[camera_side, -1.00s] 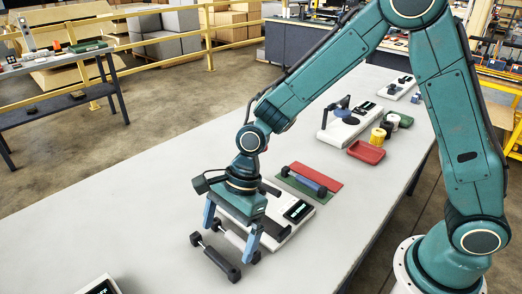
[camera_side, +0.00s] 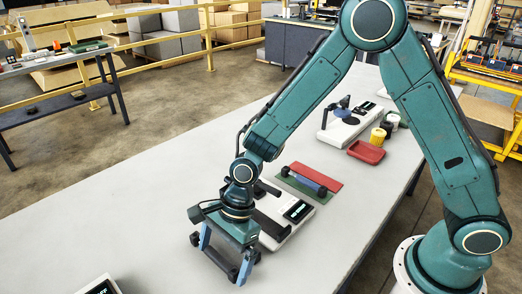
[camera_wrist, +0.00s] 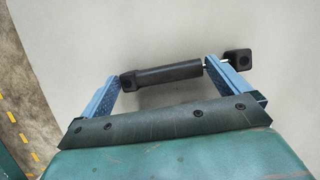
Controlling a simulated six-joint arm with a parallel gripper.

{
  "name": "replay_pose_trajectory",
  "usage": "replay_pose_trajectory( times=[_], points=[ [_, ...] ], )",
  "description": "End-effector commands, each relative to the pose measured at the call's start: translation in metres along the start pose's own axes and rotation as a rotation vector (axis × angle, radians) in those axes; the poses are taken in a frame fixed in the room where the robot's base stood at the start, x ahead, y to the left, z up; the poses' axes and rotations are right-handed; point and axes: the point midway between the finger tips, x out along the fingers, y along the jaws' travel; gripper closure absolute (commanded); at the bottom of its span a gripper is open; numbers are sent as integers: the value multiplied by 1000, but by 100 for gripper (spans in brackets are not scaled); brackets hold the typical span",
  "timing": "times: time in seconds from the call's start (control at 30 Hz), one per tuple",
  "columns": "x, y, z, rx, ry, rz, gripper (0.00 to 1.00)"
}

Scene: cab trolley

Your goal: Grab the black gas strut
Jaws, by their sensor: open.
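The black gas strut (camera_side: 218,259) lies on the grey table top in the side view, with a block-like fitting at each end. The wrist view shows its dark cylinder (camera_wrist: 168,75) and a short bright rod near the right end fitting. My gripper (camera_side: 224,258) is open and low over the strut, its blue fingers spread along the strut's length. In the wrist view my gripper (camera_wrist: 162,72) has its left finger near the left end fitting. Its right finger overlaps the rod, and the right fitting sticks out past it. Contact cannot be told.
A white scale-like unit with a display (camera_side: 298,211) stands close behind my gripper. A blue-and-black bar (camera_side: 307,178) lies on a green and red mat beyond it. A red tray (camera_side: 366,152) is farther back. Another display unit (camera_side: 100,286) sits front left.

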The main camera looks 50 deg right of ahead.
Motion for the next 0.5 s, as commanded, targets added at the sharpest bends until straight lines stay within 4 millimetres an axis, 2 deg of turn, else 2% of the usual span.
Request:
replay_pose_trajectory(
  times=[0.5],
  points=[
    [0,0,0,0,0,-1,2]
  ],
)
